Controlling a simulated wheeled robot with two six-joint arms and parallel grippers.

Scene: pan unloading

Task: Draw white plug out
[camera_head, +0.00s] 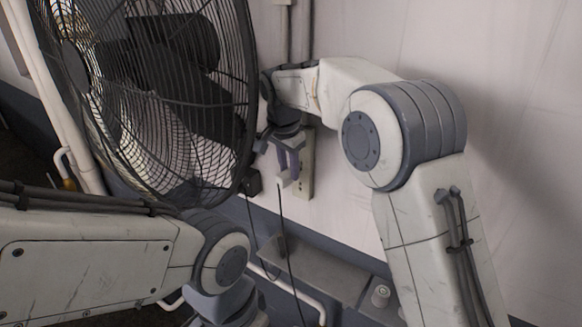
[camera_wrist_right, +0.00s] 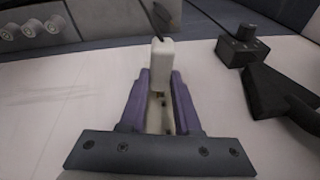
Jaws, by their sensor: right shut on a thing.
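The white plug (camera_wrist_right: 160,60) is a small white block with a dark cord at its top end. My right gripper (camera_wrist_right: 160,88) has its purple fingers shut on it, one on each side. In the head view the right gripper (camera_head: 290,163) is in front of a pale wall socket strip (camera_head: 307,160), and the plug (camera_head: 283,182) shows low at its fingers. I cannot tell whether the plug's pins are in the socket. My left arm comes in at lower left, but its gripper does not show.
A large black caged fan (camera_head: 160,90) stands close on the left of the right gripper. A black plug (camera_head: 252,182) is beside the socket strip; black blocks also show in the wrist view (camera_wrist_right: 242,48). A grey ledge (camera_head: 325,272) runs below. The wall at right is bare.

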